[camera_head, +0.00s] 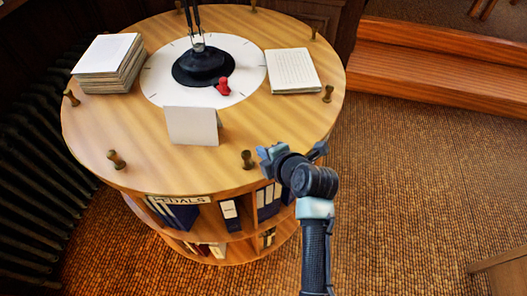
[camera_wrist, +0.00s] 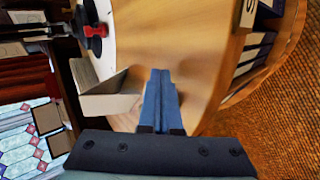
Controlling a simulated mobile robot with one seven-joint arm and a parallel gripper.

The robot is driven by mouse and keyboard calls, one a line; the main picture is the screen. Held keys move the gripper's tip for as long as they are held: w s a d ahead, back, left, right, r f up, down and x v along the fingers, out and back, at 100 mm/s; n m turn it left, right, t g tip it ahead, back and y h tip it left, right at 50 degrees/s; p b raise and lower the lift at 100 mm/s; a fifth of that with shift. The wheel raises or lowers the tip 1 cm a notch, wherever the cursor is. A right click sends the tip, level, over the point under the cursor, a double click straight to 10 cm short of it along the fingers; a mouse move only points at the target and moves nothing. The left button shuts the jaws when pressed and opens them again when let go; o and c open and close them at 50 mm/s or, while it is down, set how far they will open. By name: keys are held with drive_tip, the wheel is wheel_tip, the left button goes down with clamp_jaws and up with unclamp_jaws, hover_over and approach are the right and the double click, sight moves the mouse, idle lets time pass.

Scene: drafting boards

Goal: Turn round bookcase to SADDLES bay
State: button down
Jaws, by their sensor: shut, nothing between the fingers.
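The round bookcase (camera_head: 150,170) has a wooden top with brass-coloured pegs standing around its rim. A label reading about "PEDALS" (camera_head: 181,200) is on the front bay, its first letter unclear; no SADDLES label is legible. My gripper (camera_head: 264,154) is at the rim on the near right, close beside a peg (camera_head: 247,160); I cannot tell if they touch. In the wrist view its blue fingers (camera_wrist: 160,95) are shut and empty over the wooden top (camera_wrist: 195,45). Part of a label (camera_wrist: 249,13) shows at the edge there.
On the top are a white dial (camera_head: 155,75) with a red pointer (camera_head: 223,87), a black lamp base (camera_head: 203,68), a folded card (camera_head: 193,126) and paper stacks (camera_head: 108,62) (camera_head: 292,70). A radiator (camera_head: 30,150) stands at left. Wooden steps (camera_head: 440,70) are at right; floor before them is clear.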

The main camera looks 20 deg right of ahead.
sight(249, 157)
drive_tip(key=shift+m, duration=0.3)
drive_tip(key=shift+s+a+p, duration=0.15)
drive_tip(key=shift+a+p, duration=0.75)
drive_tip(key=shift+a, duration=1.9)
drive_tip(key=shift+d, duration=0.25)
drive_tip(key=shift+r+h, duration=0.1)
drive_tip(key=shift+h, duration=0.2)
drive_tip(key=shift+d+r, duration=0.55)
drive_tip(key=shift+d, duration=0.05)
wheel_tip(249, 157, up, 8)
drive_tip(key=p, duration=0.5)
drive_tip(key=shift+f+p, duration=0.1)
drive_tip(key=shift+p, duration=0.3)
